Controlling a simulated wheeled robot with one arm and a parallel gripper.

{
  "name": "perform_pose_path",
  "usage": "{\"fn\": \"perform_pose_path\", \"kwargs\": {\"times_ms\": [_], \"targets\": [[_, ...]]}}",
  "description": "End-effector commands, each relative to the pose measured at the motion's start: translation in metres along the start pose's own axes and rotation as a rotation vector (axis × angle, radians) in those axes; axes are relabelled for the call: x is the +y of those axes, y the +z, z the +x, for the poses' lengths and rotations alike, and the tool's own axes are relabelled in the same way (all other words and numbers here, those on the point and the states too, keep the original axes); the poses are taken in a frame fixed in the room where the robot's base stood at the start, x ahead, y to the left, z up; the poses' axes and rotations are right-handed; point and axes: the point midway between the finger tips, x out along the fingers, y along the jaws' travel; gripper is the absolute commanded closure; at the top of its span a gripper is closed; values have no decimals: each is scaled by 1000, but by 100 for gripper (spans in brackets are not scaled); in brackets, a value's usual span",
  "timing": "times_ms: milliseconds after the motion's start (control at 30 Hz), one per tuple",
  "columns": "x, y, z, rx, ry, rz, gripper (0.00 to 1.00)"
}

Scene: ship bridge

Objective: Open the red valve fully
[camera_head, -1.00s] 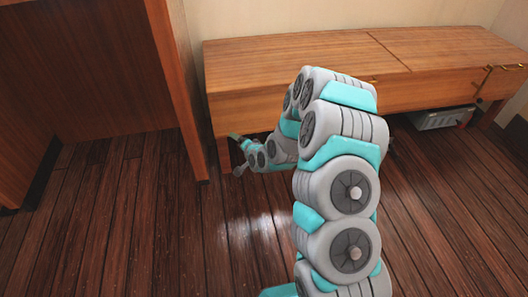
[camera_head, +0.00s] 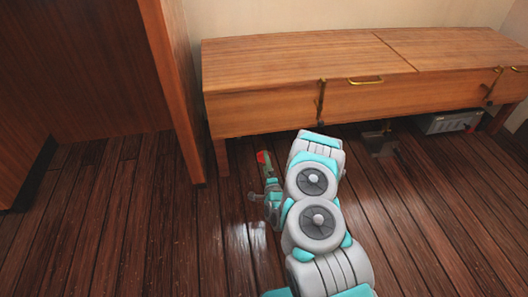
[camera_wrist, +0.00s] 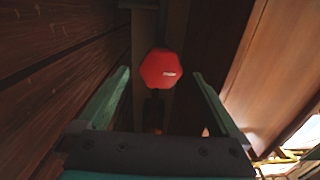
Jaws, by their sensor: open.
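The red valve (camera_wrist: 162,69) shows in the wrist view as a rounded, many-sided red knob with a small pale mark. A dark stem or fitting shows below it. In the head view, a small patch of the red valve (camera_head: 261,157) shows low down by the bench's left leg. My gripper (camera_head: 266,170) is low near the floor, close to the valve. In the wrist view my gripper (camera_wrist: 160,74) is open and empty. Its two green fingers stand either side of the knob, with visible gaps on both sides. I cannot tell how deep the knob is between them.
A wooden bench (camera_head: 300,60) with brass latches stands over this spot. A tall wooden panel (camera_head: 178,90) is close on the left. A grey box (camera_head: 448,122) and a dark fitting (camera_head: 379,142) are under the bench. The plank floor (camera_head: 110,235) in front is clear.

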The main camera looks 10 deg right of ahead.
Motion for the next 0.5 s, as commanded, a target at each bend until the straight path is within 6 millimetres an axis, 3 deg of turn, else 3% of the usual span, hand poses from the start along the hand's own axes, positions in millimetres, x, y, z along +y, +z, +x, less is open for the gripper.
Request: {"fn": "perform_pose_path", "kwargs": {"times_ms": [300, 500], "targets": [[0, 1, 46, -2, -4, -2, 1], [0, 0, 66, -1, -3, -3, 1]]}}
